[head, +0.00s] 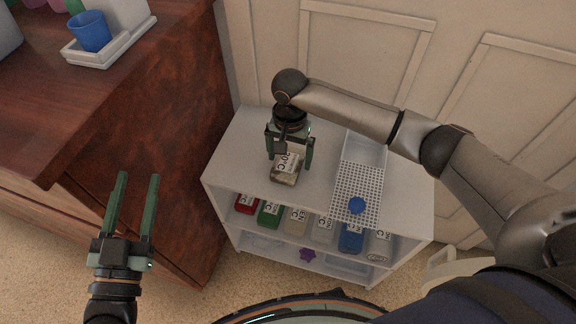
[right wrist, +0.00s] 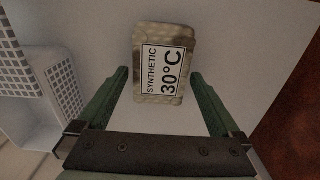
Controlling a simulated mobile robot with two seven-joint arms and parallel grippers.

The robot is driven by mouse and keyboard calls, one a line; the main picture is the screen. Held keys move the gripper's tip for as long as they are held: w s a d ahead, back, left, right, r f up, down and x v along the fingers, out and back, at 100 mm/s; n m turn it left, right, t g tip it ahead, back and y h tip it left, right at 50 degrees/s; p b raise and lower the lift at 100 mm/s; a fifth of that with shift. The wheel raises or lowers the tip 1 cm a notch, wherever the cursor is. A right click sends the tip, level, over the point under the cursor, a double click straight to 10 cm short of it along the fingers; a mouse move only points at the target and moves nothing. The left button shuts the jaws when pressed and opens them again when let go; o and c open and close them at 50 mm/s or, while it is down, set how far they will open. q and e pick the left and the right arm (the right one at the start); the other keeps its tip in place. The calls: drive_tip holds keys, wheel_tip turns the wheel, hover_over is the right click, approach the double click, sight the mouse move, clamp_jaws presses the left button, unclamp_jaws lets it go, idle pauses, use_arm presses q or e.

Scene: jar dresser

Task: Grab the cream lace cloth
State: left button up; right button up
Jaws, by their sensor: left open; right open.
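The cream lace cloth (head: 285,172) is a small folded, cream-brown patterned bundle on top of the white shelf unit. In the right wrist view the cloth (right wrist: 160,98) bears a white label reading "SYNTHETIC 30°C". My right gripper (head: 289,168) is open above the cloth, pointing down. In the right wrist view its fingers stand on either side of the cloth, with gaps between; I cannot tell their height over the shelf. My left gripper (head: 138,177) is open and empty, left of the shelf unit and in front of the wooden dresser.
Several labelled coloured containers fill the shelf below. The wooden dresser (head: 160,110) at left carries a blue cup (head: 89,32). A panelled wall is behind.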

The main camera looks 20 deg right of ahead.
drive_tip(key=shift+f, duration=0.1)
drive_tip(key=shift+c, duration=0.2)
drive_tip(key=c, duration=1.1)
